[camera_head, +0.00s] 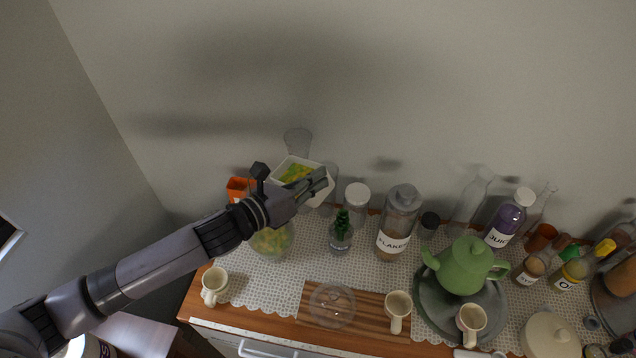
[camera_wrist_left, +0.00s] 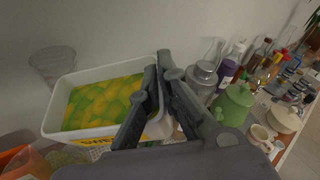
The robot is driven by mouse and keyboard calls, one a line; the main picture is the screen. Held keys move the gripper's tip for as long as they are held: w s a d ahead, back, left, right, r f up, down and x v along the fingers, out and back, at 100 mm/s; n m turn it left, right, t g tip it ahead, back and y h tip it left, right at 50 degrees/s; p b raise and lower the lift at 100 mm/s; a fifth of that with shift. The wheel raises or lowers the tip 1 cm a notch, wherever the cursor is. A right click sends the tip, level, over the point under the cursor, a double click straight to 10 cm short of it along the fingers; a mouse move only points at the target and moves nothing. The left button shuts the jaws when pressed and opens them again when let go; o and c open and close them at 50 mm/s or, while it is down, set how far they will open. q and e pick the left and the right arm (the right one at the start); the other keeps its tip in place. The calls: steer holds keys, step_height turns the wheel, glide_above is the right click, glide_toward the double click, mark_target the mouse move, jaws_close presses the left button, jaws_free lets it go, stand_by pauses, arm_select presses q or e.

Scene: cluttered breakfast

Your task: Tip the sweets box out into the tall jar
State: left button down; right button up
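The sweets box (camera_head: 283,167) is a white open box of yellow and green sweets, roughly level; it also shows in the left wrist view (camera_wrist_left: 98,73). My left gripper (camera_head: 320,178) is closed on its right wall, one finger inside and one outside, and appears to hold it above the counter. In the wrist view the fingers (camera_wrist_left: 160,66) hide part of that wall. A clear, tall, flared glass vessel (camera_head: 298,140) stands behind the box, its lower part hidden; it also shows in the wrist view (camera_wrist_left: 52,62). I cannot tell whether it is the tall jar. My right gripper is out of view.
A round glass bowl (camera_head: 272,242) with yellow-green contents stands below the box, near an orange container (camera_head: 238,189). A lidded jar (camera_head: 356,197), flakes jar (camera_head: 394,228) and green teapot (camera_head: 464,266) stand to the right. A mug (camera_head: 214,284) is at front left.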

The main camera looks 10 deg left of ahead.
arm_select(q)
steer(key=shift+a+r+n+t+h+b, duration=0.3)
steer(key=shift+a+r+n+h+b, duration=0.3)
steer(key=shift+b, duration=0.7)
steer(key=a+n+b, duration=0.1)
steer(key=a+r+n+t+b, duration=0.1)
steer(key=b, duration=0.1)
steer(key=shift+h, duration=0.4)
steer(key=a+n+t+b, duration=0.2)
steer(key=n+b, duration=0.1)
steer(key=shift+w+a+r+h, duration=0.1)
steer(key=shift+w+a+h, duration=0.05)
steer(key=shift+a+h, duration=0.15)
steer(key=a+f+n+t+y+b, duration=0.3)
steer(key=a+n+t+y+b, duration=0.3)
steer(key=a+n+y, duration=0.6)
steer(key=shift+w+a+n+t, duration=0.25)
steer(key=shift+a+n+t, duration=1.1)
steer(key=shift+n, duration=3.65)
